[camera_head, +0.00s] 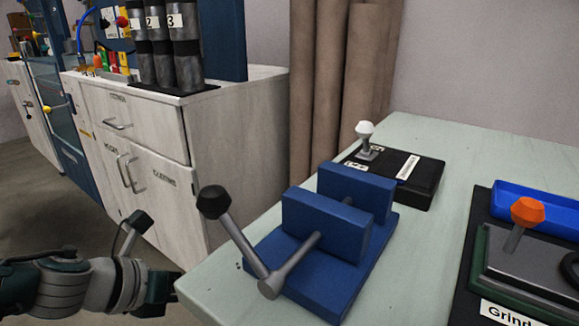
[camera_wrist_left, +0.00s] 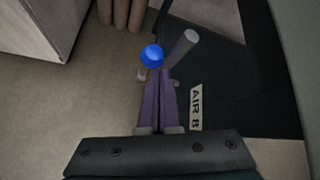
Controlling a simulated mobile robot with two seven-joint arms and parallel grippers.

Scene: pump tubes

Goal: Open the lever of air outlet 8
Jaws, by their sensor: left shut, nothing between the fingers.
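In the left wrist view, my left gripper (camera_wrist_left: 158,78) is shut, its two long fingers together with nothing between them. A round blue knob (camera_wrist_left: 151,55) shows just at the fingertips. Whether they touch it cannot be told. A grey cylinder (camera_wrist_left: 183,46) slants up to the right beside the knob. The label "AIR 8" (camera_wrist_left: 196,107) is on a dark panel right of the fingers. How the lever is set is unclear. In the head view my left arm comes in at lower left, but its fingertips and the outlet do not show. My right gripper is out of view.
In the head view, a pale table (camera_head: 235,276) holds a blue vise (camera_head: 335,280), a black box (camera_head: 410,185) with a white-knobbed lever, and a grinder unit (camera_head: 520,270). A whitish cabinet (camera_head: 150,160) stands behind left. Bare floor (camera_wrist_left: 95,100) lies left of the fingers.

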